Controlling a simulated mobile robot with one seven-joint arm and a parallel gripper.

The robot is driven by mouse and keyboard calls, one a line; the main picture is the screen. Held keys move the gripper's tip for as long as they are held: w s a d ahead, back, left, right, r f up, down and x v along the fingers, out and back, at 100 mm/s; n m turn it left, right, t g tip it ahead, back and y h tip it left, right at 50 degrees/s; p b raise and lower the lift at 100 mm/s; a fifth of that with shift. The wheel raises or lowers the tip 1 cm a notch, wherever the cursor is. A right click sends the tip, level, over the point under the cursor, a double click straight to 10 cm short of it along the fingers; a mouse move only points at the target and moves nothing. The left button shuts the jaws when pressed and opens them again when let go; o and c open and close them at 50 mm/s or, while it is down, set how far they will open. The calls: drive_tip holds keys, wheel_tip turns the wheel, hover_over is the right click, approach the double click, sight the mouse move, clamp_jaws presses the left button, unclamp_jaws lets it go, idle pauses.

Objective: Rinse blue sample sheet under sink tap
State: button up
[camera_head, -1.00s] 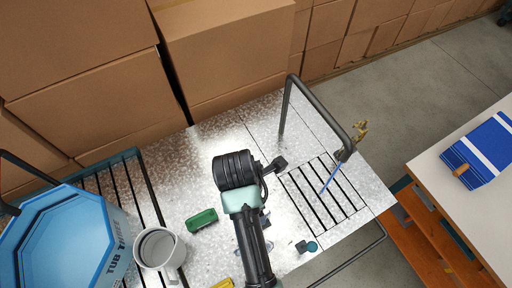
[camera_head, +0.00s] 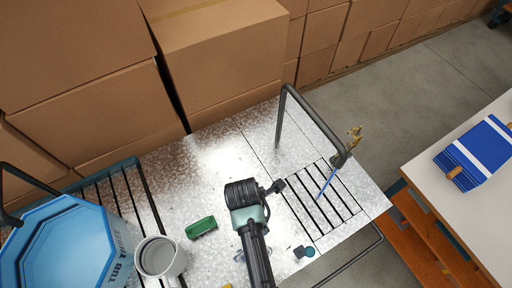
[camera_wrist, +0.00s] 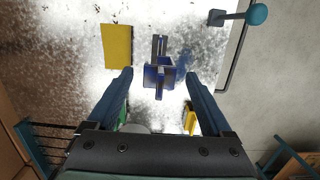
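In the wrist view a small blue piece (camera_wrist: 161,76), which may be the blue sample sheet, is ahead between my fingers, with a grey bar across its middle. My gripper (camera_wrist: 160,80) is open, with its two blue fingers apart on either side and no contact visible. In the head view my arm hides the fingers. The sink tap (camera_head: 345,140) is a dark bent pipe with a brass part, right of my arm. A thin blue streak (camera_head: 326,186) runs from its end to the slotted drain (camera_head: 325,212).
A green block (camera_head: 201,228), a grey mug (camera_head: 158,256) and a blue tub (camera_head: 70,245) are left of my arm. A teal knob (camera_head: 308,251) is near the table's front edge. A yellow sheet (camera_wrist: 117,45) is beside the blue piece. Cardboard boxes (camera_head: 225,50) stand behind.

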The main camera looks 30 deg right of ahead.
clamp_jaws()
drive_tip(key=shift+r, duration=0.15)
